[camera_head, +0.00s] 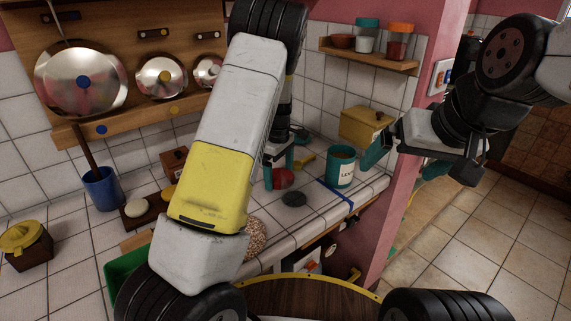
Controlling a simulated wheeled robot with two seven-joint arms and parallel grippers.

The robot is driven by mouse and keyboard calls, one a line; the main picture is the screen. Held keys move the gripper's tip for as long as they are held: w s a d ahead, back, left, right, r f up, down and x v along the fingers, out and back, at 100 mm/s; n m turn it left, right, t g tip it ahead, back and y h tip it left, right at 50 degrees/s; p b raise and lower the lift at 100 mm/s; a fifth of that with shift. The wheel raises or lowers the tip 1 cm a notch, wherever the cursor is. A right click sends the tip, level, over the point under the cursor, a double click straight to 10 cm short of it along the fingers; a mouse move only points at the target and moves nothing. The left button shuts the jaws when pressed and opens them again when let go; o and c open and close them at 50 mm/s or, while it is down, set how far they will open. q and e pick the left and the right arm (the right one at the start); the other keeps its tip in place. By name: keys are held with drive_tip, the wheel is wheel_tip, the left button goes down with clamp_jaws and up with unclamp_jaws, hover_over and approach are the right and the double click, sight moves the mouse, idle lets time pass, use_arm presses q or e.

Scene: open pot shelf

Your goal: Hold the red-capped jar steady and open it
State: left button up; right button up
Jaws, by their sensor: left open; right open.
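A jar with an orange-red cap (400,41) stands on the small wall shelf at the upper right, apart from both grippers. A round red thing (283,179) sits on the counter under my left gripper; I cannot tell whether it is a jar's cap. My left gripper (280,168) is open and points down at this red thing, partly hidden behind my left forearm. Whether its fingers touch it is unclear. My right gripper (376,154) is open, with a teal finger beside the labelled teal canister (341,169), in front of the yellow box.
A yellow box (364,128) stands behind the canister. A dark round disc (293,199) lies on the tiled counter near its front edge. The shelf (368,60) also holds a teal-lidded jar (366,36). A blue cup (102,188) and a yellow-lidded pot (24,244) stand at left.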

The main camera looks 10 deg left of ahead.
use_arm(q)
drive_tip(key=s+a+r+m+t+h, duration=0.1)
drive_tip(key=s+r, duration=0.2)
drive_tip(key=r, duration=0.6)
drive_tip(key=s+a+r+m+h, duration=0.1)
drive_tip(key=s+r+m, duration=0.15)
drive_tip(key=r, duration=0.75)
drive_tip(key=s+r+m+t, duration=0.2)
drive_tip(key=s+m, duration=0.3)
drive_tip(key=s, duration=0.7)
drive_tip(key=s+r+m+t, duration=0.3)
drive_tip(key=s+r+m, duration=0.2)
drive_tip(key=s, duration=0.8)
drive_tip(key=shift+a, duration=0.3)
